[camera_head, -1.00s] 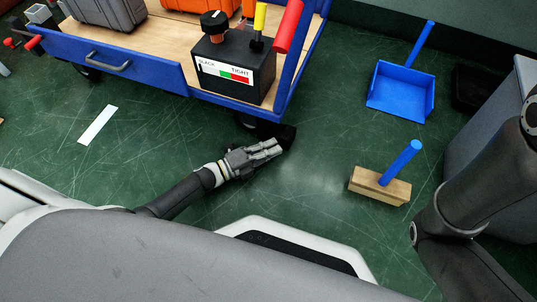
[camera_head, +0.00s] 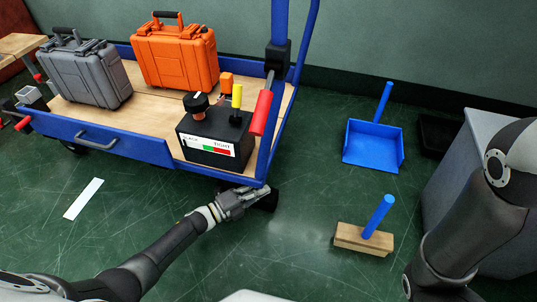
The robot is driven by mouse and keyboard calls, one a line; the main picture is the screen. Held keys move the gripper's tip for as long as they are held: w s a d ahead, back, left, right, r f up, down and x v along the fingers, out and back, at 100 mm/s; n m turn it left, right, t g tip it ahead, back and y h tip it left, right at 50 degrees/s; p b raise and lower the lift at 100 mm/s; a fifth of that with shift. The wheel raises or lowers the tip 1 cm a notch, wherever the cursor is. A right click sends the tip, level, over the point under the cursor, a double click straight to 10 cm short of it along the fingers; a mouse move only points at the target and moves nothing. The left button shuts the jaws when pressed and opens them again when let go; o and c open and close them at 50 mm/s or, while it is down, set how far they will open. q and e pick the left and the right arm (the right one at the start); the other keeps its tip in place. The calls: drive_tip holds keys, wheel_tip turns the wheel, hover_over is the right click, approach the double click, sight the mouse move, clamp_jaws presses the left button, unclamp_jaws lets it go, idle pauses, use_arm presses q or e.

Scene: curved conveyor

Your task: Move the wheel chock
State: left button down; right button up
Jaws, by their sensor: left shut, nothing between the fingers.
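A dark black object (camera_head: 268,200), which looks like the wheel chock, lies on the green floor under the near right corner of the blue cart (camera_head: 125,147). It is partly hidden by my left gripper, and I cannot separate it clearly from the cart's wheel. My left gripper (camera_head: 258,192) is shut and empty, with its fingertips right at the black object. I cannot tell whether they touch it. My right arm (camera_head: 465,210) comes in at the right, and its gripper is out of view.
The cart carries a grey case (camera_head: 88,70), an orange case (camera_head: 175,55) and a black control box (camera_head: 215,145) with levers. A blue dustpan (camera_head: 373,145) and a wooden block with a blue handle (camera_head: 363,238) stand on the floor at right. A white strip (camera_head: 83,199) lies at left.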

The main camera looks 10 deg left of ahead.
use_arm(q)
drive_tip(key=w+b, duration=0.1)
drive_tip(key=w, duration=0.4)
drive_tip(key=shift+w+a+f, duration=0.1)
drive_tip(key=shift+w+a, duration=0.05)
drive_tip(key=shift+w, duration=0.1)
drive_tip(key=w+b, duration=0.2)
drive_tip(key=w, duration=0.1)
drive_tip(key=w+b, duration=0.3)
drive_tip(key=w, duration=0.1)
drive_tip(key=shift+w+a+f, duration=0.1)
drive_tip(key=shift+a+f, duration=0.05)
drive_tip(key=shift+w+b, duration=0.7)
drive_tip(key=shift+w, duration=0.1)
drive_tip(key=shift+w+r, duration=0.1)
drive_tip(key=shift+r, duration=0.15)
drive_tip(key=shift+a, duration=0.1)
